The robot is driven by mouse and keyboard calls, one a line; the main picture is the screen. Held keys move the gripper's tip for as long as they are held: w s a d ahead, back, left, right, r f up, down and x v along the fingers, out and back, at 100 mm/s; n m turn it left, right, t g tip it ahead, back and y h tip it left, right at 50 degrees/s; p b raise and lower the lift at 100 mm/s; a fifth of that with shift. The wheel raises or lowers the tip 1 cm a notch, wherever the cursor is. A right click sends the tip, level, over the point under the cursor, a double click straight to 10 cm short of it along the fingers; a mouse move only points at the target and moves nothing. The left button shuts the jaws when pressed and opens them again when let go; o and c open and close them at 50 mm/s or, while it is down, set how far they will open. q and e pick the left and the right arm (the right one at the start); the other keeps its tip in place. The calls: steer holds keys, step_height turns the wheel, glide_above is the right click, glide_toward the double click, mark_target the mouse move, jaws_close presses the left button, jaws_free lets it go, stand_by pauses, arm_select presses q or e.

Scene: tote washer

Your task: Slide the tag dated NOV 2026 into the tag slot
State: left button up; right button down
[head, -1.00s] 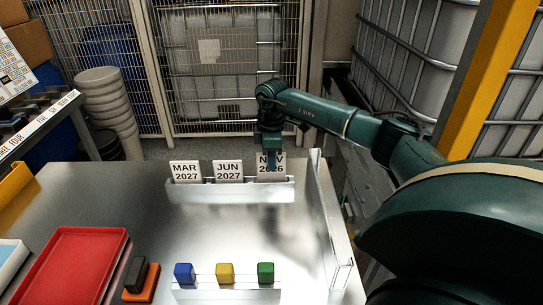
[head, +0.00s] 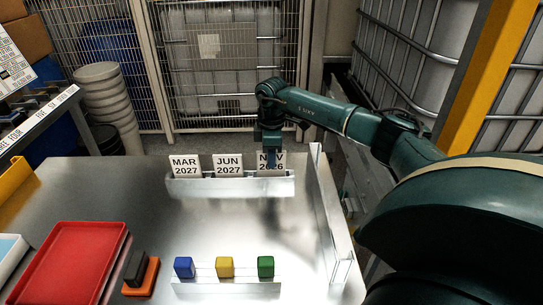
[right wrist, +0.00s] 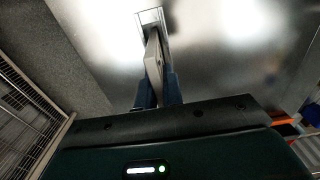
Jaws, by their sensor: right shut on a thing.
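The white tag reading NOV 2026 (head: 264,169) stands at the right end of the pale tag rack (head: 215,189), with its lower edge hidden behind the rack's front. My right gripper (head: 271,162) is shut on it from above, and a finger covers part of the lettering. In the right wrist view the tag (right wrist: 154,58) is edge-on between the blue fingers (right wrist: 158,88), with the end of the rack (right wrist: 150,18) just beyond. The MAR 2027 tag (head: 185,166) and the JUN 2027 tag (head: 228,165) stand to its left. I cannot make out the tag slot. My left gripper is out of view.
A low metal wall (head: 331,215) runs along the table's right side. A blue block (head: 184,267), a yellow block (head: 225,267) and a green block (head: 265,266) stand at the front. A red tray (head: 72,265) lies at left. The table's middle is clear.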

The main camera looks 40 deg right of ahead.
steer(key=shift+f, duration=0.55)
steer(key=c, duration=1.5)
jaws_free()
steer(key=shift+o, duration=0.2)
step_height(320, 180, up, 6)
steer(key=p, duration=0.5)
steer(key=shift+r, duration=1.05)
steer(key=shift+s+f, duration=0.1)
